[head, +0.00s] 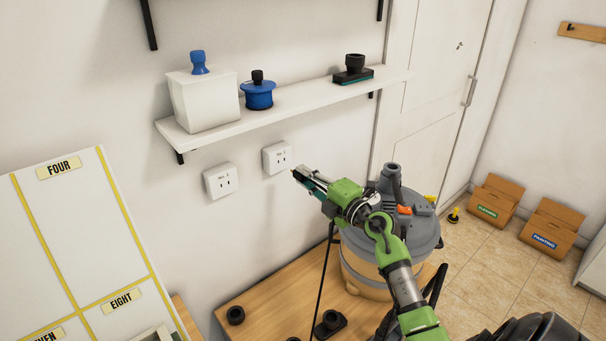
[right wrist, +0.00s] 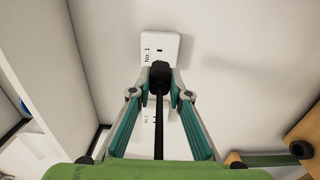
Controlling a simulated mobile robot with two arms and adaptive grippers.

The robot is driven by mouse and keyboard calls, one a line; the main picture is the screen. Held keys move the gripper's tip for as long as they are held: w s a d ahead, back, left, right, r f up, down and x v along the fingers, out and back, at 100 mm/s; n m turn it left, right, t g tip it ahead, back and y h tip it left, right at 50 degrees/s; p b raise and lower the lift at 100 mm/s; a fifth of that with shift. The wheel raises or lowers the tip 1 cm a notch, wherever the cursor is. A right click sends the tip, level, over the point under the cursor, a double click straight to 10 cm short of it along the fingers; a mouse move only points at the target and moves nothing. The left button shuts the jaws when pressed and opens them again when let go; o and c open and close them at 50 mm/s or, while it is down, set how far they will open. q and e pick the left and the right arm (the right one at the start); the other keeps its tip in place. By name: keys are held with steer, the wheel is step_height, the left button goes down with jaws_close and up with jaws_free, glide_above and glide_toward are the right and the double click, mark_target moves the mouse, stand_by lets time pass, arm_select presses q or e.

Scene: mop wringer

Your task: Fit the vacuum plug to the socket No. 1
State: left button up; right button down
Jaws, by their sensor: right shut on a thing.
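Two white sockets are on the wall. The right-hand one, socket No. 1 (head: 277,157), also shows in the right wrist view (right wrist: 173,46), its label sideways. The second socket (head: 221,181) is to its left. My right gripper (head: 301,176) is just right of and below socket No. 1 in the head view. It is shut on the black vacuum plug (right wrist: 159,75), whose cord runs back between the fingers. The plug overlaps the lower part of socket No. 1 in the wrist view; the head view shows it apart from the socket. My left gripper is out of view.
A shelf (head: 205,139) above the sockets holds a white bin and blue and black items. The grey-lidded vacuum (head: 412,235) stands below my right arm on a wooden surface (head: 275,300). A labelled board (head: 60,230) is at left. The wall around the sockets is clear.

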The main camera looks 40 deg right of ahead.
mark_target(294, 169)
steer(key=shift+s+r, duration=0.1)
steer(key=shift+p, duration=0.35)
steer(key=shift+w, duration=0.7)
steer(key=shift+w+a, duration=0.15)
steer(key=shift+w, duration=1.35)
arm_select(q)
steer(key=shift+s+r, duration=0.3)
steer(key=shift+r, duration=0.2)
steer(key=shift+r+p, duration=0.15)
steer(key=shift+p, duration=0.15)
arm_select(e)
steer(key=shift+s, duration=0.1)
arm_select(q)
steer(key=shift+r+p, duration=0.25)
steer(key=shift+p, duration=0.05)
arm_select(e)
steer(key=shift+w+a, duration=0.1)
steer(key=shift+w, duration=0.3)
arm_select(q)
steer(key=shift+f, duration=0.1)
arm_select(e)
steer(key=shift+w, duration=0.35)
